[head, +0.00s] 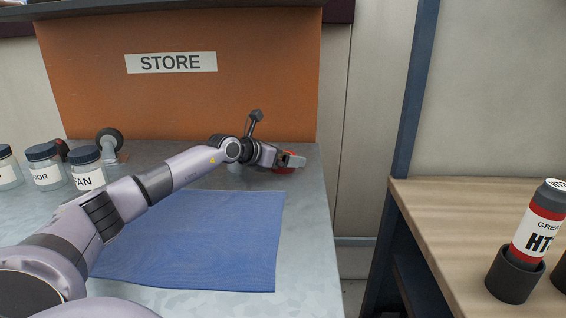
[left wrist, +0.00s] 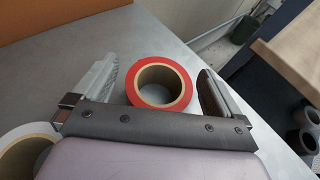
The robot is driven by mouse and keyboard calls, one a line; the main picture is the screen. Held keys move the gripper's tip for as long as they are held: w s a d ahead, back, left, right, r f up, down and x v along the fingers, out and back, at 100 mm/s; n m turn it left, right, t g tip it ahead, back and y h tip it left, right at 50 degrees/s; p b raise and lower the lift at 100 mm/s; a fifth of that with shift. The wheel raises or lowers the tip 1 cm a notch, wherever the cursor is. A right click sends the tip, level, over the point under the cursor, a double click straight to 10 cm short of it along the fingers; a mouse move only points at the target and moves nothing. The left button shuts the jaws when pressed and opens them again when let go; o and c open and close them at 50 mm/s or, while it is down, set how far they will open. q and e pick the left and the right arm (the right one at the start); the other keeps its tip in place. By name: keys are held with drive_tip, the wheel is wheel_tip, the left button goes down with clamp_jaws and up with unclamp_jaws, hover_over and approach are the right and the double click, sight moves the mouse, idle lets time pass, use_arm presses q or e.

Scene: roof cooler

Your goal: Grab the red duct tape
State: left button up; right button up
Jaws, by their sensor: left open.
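The red duct tape (left wrist: 184,74) is a roll lying flat on the grey bench, with its tan core facing up in the left wrist view. In the head view the red tape (head: 284,171) is mostly hidden behind my gripper. My left gripper (left wrist: 160,80) is open, with one finger on each side of the roll in the left wrist view. Both fingers look apart from the tape. In the head view my left gripper (head: 291,160) is over the roll near the bench's right edge. My right gripper is not in view.
Another, pale roll (left wrist: 16,155) lies close by at the lower left of the left wrist view. A blue mat (head: 200,240) covers the bench's front. Jars (head: 88,170) and a caster wheel (head: 109,141) stand left. A gap separates the wooden bench (head: 450,230) at right.

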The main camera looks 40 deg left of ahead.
use_arm(q)
drive_tip(key=c, duration=1.2)
drive_tip(key=shift+r, duration=0.2)
